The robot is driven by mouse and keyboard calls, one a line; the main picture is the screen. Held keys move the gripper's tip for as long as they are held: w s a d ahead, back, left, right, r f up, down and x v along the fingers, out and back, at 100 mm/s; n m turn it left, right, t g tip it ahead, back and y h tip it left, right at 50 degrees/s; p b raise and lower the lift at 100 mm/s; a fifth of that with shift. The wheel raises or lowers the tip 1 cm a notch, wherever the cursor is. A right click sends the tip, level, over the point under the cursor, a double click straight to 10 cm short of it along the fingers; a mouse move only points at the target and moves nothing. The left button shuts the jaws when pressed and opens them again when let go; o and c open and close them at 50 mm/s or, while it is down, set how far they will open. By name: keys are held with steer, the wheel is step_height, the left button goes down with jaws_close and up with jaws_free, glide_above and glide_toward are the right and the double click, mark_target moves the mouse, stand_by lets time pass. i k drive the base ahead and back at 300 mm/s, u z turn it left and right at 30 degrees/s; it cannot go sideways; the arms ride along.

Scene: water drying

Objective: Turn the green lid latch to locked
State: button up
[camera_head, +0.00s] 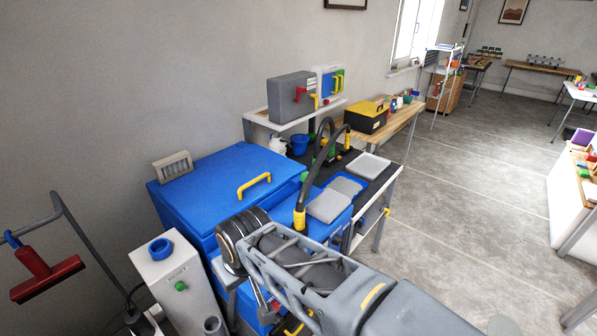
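A large blue box has a flat blue lid (222,182) with a yellow handle (254,185) on top. The lid looks closed. A small green piece (304,176) shows at the lid's right edge; it may be the green lid latch, but it is too small for me to tell which way it is turned. My arm reaches in from the bottom right and bends down in front of the blue box. My gripper (262,300) is mostly hidden below the wrist, well in front of the green piece. I cannot see its fingertips clearly or whether it holds anything.
A grey-white box (172,275) with a green button (181,286) stands left of my wrist. A red-headed tool (45,277) is at far left. A dark bench (337,163) with a curved hose (322,165) stands beyond the blue box. Open floor (460,200) lies right.

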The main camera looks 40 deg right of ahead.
mark_target(304, 174)
steer(key=z, duration=1.05)
steer(key=k, duration=0.25)
steer(key=z, duration=2.1)
steer(key=i, duration=1.4)
steer(key=u, duration=3.65)
steer(key=i, duration=0.5)
